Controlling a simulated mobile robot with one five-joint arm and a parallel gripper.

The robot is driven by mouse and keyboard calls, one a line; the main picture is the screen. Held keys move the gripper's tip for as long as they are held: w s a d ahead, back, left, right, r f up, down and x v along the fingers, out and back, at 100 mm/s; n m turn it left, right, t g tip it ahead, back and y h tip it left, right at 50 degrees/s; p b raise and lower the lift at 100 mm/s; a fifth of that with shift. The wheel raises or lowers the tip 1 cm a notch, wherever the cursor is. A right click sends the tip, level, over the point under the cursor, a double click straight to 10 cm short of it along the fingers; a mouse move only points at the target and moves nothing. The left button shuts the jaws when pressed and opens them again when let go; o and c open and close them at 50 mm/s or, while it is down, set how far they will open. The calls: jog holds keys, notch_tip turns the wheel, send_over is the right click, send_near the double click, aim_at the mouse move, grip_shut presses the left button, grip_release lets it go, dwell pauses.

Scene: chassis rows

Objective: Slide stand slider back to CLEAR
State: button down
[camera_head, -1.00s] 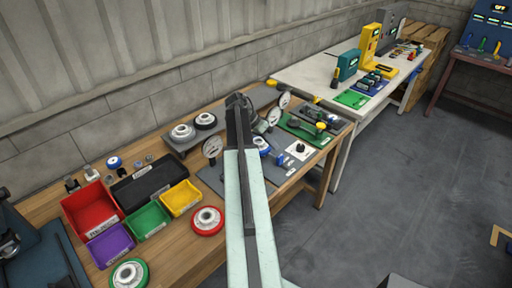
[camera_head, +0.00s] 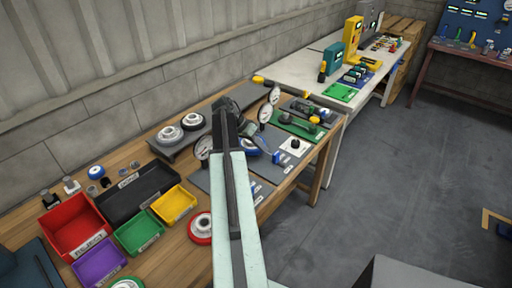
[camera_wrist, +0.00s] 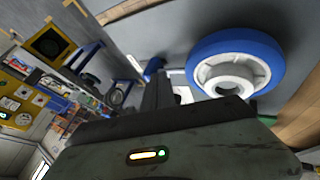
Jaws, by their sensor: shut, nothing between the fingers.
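I cannot single out the stand slider or read a CLEAR mark. A dial gauge (camera_head: 203,147) stands at the left of a grey mat (camera_head: 199,180) on the wooden bench. Two more dial gauges, a nearer one (camera_head: 265,112) and a farther one (camera_head: 274,95), stand beyond my arm. My gripper (camera_wrist: 156,92) is shut and empty, low over a grey surface in the wrist view. A blue-rimmed wheel with a pale hub (camera_wrist: 212,44) lies just right of it, apart from the fingers. In the head view my arm hides much of this area.
Red (camera_head: 75,226), black (camera_head: 137,192), green (camera_head: 138,232), yellow (camera_head: 174,205) and purple (camera_head: 99,261) bins fill the bench's left part. A red-rimmed wheel (camera_head: 199,229) lies near its front edge. A green fixture plate (camera_head: 297,126) is at the right. Open floor (camera_head: 370,180) lies right.

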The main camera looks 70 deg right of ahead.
aim_at(276, 160)
jog(key=b+x, duration=0.1)
jog(key=x, duration=0.2)
jog(key=shift+s+f, duration=0.15)
jog(key=shift+f, duration=0.1)
jog(key=shift+r, duration=0.15)
jog(key=shift+s+a, duration=0.25)
jog(key=shift+s, duration=0.7)
jog(key=shift+s+a, duration=0.25)
jog(key=shift+s, duration=0.65)
